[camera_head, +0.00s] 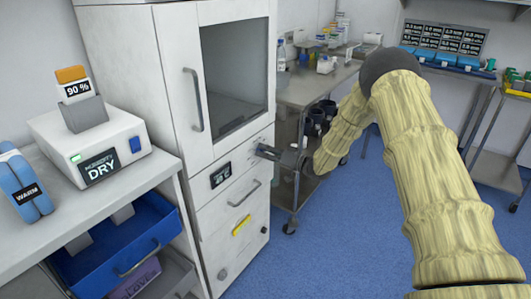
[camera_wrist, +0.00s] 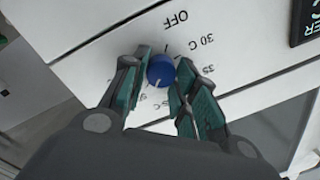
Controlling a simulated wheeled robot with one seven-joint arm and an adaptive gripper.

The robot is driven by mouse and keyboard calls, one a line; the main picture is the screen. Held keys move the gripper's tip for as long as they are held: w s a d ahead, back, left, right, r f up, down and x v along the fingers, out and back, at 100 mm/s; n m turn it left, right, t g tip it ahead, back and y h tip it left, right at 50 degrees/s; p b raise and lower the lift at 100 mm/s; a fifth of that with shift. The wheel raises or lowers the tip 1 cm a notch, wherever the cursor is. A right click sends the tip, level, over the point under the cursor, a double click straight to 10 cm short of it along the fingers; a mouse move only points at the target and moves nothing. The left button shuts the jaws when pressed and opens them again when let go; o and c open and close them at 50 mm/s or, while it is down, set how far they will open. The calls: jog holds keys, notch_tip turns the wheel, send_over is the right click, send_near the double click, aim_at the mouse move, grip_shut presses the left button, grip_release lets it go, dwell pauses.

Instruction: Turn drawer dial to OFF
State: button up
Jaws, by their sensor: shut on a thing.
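The drawer dial (camera_wrist: 161,71) is a round blue knob on a white panel in the wrist view. Printed marks around it include OFF (camera_wrist: 176,18), 30 C and 35, with others partly hidden by the fingers. Where the dial points is too small to tell surely. My gripper (camera_wrist: 160,80) is shut on the dial, with one green-padded finger on each side. In the head view my gripper (camera_head: 267,151) is at the white cabinet's drawer front (camera_head: 236,168), right of a dark display (camera_head: 220,175). The dial is hidden there.
The white cabinet has a long door handle (camera_head: 194,100) above and a drawer handle (camera_head: 245,193) below my gripper. A steel cart (camera_head: 305,90) stands close on the right. A counter with a DRY device (camera_head: 92,140) and open blue drawer (camera_head: 120,245) is at left.

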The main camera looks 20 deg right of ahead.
jog(key=shift+s+a+f+m+t+h+b, duration=0.15)
jog(key=shift+m+t+h+b, duration=0.2)
jog(key=shift+m+b, duration=4)
jog(key=shift+a+f+m+t+h+b, duration=0.1)
jog(key=shift+m+t+h+b, duration=0.7)
jog(key=shift+m, duration=6.7)
jog(key=shift+s+a+f+m+g+y+b, duration=0.15)
jog(key=shift+m+b, duration=2.95)
jog(key=shift+m, duration=2.85)
jog(key=shift+d, duration=0.1)
jog(key=o, duration=1)
jog(key=shift+r, duration=0.1)
jog(key=shift+d, duration=0.1)
